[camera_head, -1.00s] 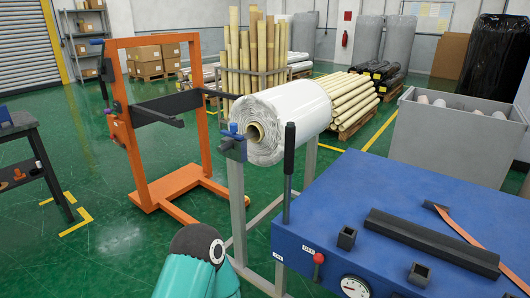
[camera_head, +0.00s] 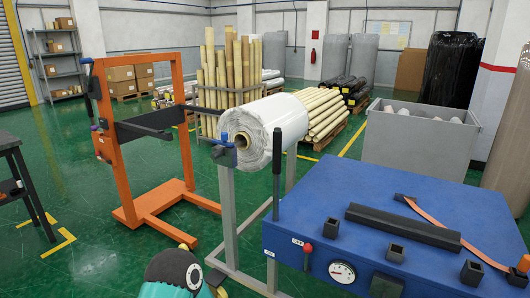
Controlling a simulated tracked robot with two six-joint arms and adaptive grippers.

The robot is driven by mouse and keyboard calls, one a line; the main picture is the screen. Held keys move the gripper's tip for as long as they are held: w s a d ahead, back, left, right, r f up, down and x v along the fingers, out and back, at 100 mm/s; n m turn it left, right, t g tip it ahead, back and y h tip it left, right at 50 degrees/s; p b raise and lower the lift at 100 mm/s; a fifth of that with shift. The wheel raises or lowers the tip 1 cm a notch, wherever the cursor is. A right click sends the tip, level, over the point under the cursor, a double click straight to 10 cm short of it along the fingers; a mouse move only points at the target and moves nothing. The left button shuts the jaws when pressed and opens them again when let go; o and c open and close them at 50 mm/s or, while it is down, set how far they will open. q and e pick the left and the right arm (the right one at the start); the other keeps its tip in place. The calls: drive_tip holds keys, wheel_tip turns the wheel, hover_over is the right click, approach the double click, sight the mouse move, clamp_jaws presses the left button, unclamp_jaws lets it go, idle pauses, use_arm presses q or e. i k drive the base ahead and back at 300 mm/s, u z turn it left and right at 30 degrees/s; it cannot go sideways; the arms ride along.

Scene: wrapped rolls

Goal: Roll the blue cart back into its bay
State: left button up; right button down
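A blue-topped unit (camera_head: 340,222), the only large blue thing in view, fills the lower right in the head view. It has a black upright handle (camera_head: 276,175) at its left corner, a round gauge (camera_head: 342,272) and a red-knobbed lever (camera_head: 307,257) on its near side. Its wheels, if any, are out of view. Yellow corner marks (camera_head: 62,246) lie on the green floor at left; I cannot tell which marked area is its bay. Neither gripper shows. A teal and black part of my own body is at the bottom edge.
A grey stand holding a white wrapped roll (camera_head: 272,128) is close behind the unit's left corner. An orange frame (camera_head: 185,140) stands left of it. A grey bin (camera_head: 415,140) is behind the unit. Open green floor lies at left and in front of the orange frame.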

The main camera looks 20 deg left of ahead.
sight(367, 223)
drive_tip(key=z, duration=0.15)
drive_tip(key=i, duration=0.9)
drive_tip(key=u, duration=0.1)
